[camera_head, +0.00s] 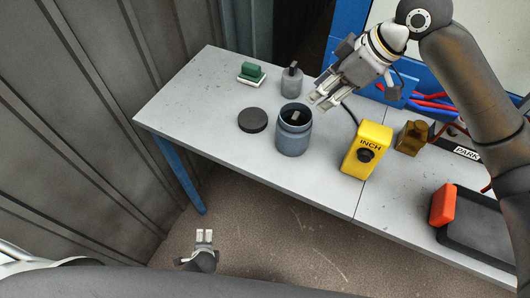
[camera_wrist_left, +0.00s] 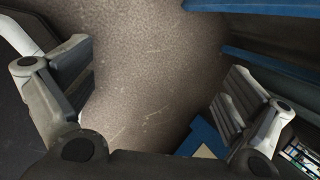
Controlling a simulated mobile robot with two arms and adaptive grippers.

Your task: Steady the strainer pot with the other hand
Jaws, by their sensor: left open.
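A blue-grey round pot (camera_head: 293,142), which I take for the strainer pot, stands upright and open on the grey table. A small pale piece shows inside its dark mouth. My right gripper (camera_head: 319,99) is just above and right of the pot's rim, apart from it. I see nothing clearly between its fingers, and their gap is too small to judge. My left gripper (camera_head: 204,236) is low over the floor, in front of the table and far from the pot. In the left wrist view my left gripper (camera_wrist_left: 160,95) is open and empty, with bare floor between its fingers.
A dark round lid (camera_head: 252,120) lies left of the pot. A grey canister (camera_head: 291,82) and a green block (camera_head: 251,70) stand behind. A yellow box (camera_head: 366,150) is close on the right. The table's (camera_head: 190,115) left part is clear.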

